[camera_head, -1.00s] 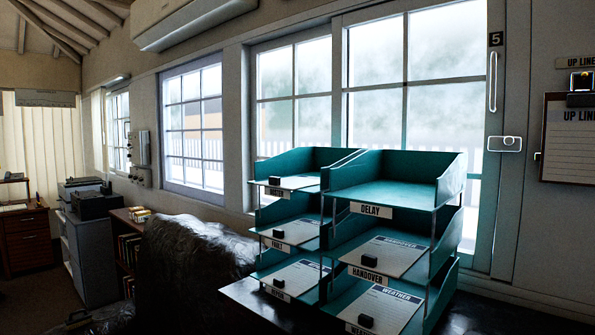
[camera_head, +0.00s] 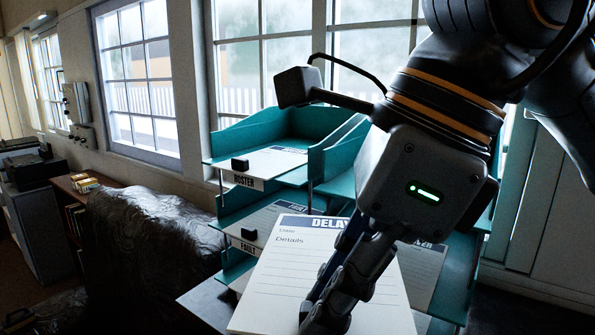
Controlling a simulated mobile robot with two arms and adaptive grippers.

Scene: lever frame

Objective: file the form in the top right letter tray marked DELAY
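A white form (camera_head: 275,285) with a dark DELAY heading and the words Date and Details is large in front of the tray stack, tilted in the view. My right gripper (camera_head: 324,316) comes down from the upper right, its fingers closed together at the lower middle of the form, and seems to hold it there. The fingertips' exact grip is hidden. The top right letter tray (camera_head: 335,157) is teal; only its left wall and a little of its inside show behind my gripper. Its label is covered. My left gripper is not in view.
The top left tray (camera_head: 262,133) is marked ROSTER and holds a sheet with a black block. The FAULT tray (camera_head: 222,228) is below it. A plastic-covered bulky thing (camera_head: 150,235) stands at left. Windows (camera_head: 265,75) are behind the trays.

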